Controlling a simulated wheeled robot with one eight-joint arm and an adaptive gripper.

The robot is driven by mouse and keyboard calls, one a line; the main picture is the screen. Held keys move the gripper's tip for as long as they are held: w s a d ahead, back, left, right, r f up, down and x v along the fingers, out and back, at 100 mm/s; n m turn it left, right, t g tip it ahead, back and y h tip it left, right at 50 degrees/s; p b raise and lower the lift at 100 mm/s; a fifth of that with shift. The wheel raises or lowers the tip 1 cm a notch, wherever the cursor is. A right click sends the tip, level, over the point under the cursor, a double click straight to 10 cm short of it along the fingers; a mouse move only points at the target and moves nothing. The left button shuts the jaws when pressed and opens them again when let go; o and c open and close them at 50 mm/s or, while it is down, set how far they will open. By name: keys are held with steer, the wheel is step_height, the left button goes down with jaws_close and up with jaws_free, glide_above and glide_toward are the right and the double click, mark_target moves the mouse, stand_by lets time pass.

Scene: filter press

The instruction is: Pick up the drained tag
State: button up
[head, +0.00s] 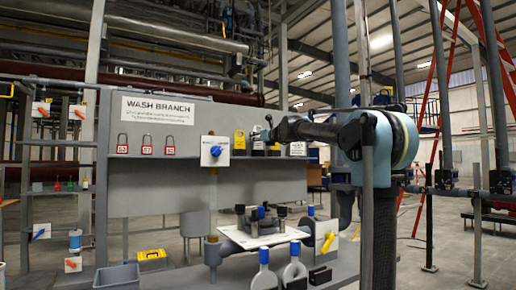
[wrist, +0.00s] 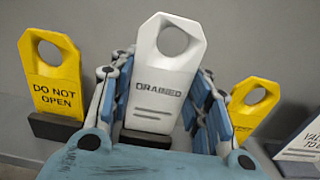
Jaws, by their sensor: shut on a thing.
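The drained tag (wrist: 155,82) is a white hang tag with a round hole at its top and the word DRAINED, upright in the middle of the wrist view. Its lower end meets a black holder block (wrist: 146,139); I cannot tell whether it has lifted clear of it. My gripper (wrist: 163,85) has its blue-padded fingers on both sides of the tag and is shut on it. In the head view, my gripper (head: 269,133) is at the panel's row of tags, and the drained tag cannot be made out clearly there.
A yellow DO NOT OPEN tag (wrist: 52,75) stands left of my fingers in its own block, and another yellow tag (wrist: 252,105) is close on the right. A white tag (wrist: 303,140) is at the far right. The grey WASH BRANCH panel (head: 150,200) rises behind, with red padlocks (head: 146,146).

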step_height(320, 180, up, 25)
stand_by(0.5)
steer(key=shift+f, duration=0.1)
